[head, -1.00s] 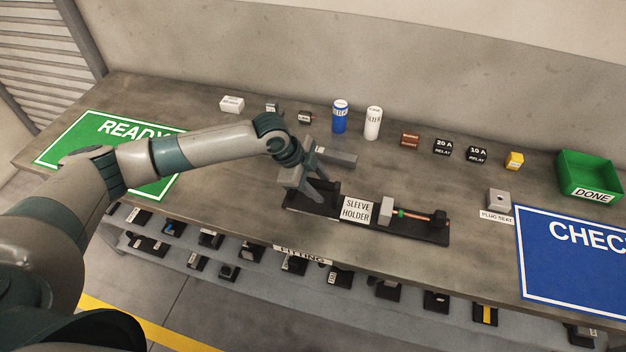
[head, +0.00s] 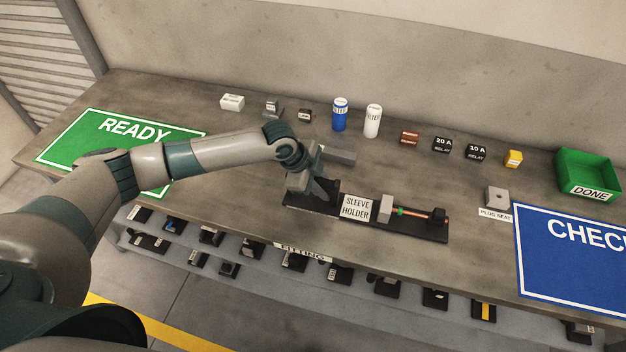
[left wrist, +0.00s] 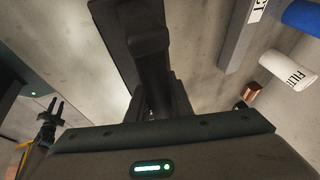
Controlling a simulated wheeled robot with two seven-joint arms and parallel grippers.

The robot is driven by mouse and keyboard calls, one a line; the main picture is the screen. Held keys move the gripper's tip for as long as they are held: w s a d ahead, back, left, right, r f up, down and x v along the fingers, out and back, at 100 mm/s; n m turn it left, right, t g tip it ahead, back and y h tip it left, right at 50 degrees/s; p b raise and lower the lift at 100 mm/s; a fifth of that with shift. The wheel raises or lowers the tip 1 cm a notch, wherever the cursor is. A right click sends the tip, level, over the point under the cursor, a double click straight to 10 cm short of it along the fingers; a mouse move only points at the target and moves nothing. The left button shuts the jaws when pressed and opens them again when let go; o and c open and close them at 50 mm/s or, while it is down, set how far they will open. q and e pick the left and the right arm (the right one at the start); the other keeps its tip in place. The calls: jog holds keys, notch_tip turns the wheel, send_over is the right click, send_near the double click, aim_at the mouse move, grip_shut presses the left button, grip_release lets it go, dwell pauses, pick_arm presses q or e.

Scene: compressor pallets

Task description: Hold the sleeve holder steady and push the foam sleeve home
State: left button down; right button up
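The sleeve holder (head: 425,233) is a long dark base with a white label, near the front edge of the bench. A grey block (head: 385,208) stands on it, and a copper rod (head: 418,213) with a green band runs right from the block. A black piece (head: 438,215) sits at the rod's right end; I cannot tell for sure that it is the foam sleeve. My left gripper (head: 322,190) is low at the holder's left end, by its dark upright part (left wrist: 150,45). Its fingertips are partly hidden. My right gripper (left wrist: 53,106) shows small in the left wrist view, fingers apart, empty, away from the holder.
A plug seat (head: 497,196), a blue mat (head: 570,255) and a green bin (head: 588,172) are right. A green mat (head: 115,135) is left.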

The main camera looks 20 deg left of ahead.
jog(key=shift+r, duration=0.15)
dwell(0.8)
jog(key=shift+r+p, duration=0.1)
jog(key=shift+p, duration=0.2)
dwell(1.5)
jog(key=shift+o, duration=1.2)
jog(key=shift+d, duration=0.1)
